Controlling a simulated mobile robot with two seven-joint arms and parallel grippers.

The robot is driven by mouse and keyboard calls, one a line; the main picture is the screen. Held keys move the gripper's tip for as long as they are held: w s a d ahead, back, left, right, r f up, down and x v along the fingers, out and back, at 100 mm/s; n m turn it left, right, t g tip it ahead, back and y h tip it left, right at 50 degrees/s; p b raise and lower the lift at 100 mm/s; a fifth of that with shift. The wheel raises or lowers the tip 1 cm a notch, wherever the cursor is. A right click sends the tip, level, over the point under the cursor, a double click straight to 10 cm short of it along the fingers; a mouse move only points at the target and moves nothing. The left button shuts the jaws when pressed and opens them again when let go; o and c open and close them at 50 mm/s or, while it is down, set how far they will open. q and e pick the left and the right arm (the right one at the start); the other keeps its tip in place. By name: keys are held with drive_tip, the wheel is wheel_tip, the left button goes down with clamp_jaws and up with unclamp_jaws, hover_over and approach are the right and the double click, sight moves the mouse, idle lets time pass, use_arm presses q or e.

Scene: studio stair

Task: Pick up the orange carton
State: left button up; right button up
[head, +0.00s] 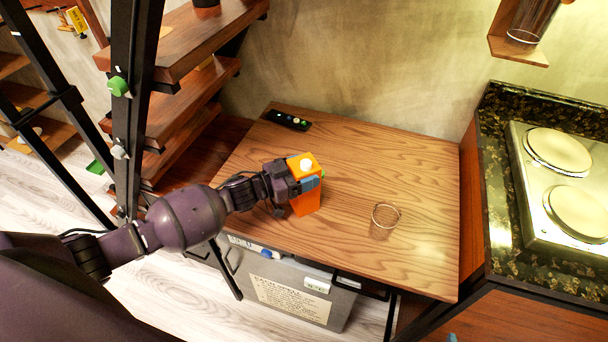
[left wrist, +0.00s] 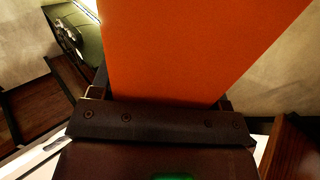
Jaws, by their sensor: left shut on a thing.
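The orange carton (head: 306,203) with a white cap is at the left front part of the wooden table in the head view. My left gripper (head: 309,184) is shut on the carton, with its fingers around the upper part. The carton looks upright; I cannot tell whether its bottom touches the table. In the left wrist view the carton (left wrist: 190,50) fills the middle, between the fingers. My right gripper is not in view.
The wooden table (head: 400,165) holds a clear glass (head: 385,216) right of the carton and a dark tray (head: 287,120) at the back left. A stove (head: 560,185) stands on the right. Wooden stair treads (head: 190,45) rise on the left. A grey box (head: 290,290) stands under the table.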

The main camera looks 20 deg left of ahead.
use_arm(q)
drive_tip(key=shift+r, duration=0.25)
drive_tip(key=shift+r, duration=1)
wheel_tip(320, 180, up, 18)
drive_tip(key=p, duration=0.2)
drive_tip(key=shift+f+p, duration=0.2)
drive_tip(key=shift+p, duration=0.1)
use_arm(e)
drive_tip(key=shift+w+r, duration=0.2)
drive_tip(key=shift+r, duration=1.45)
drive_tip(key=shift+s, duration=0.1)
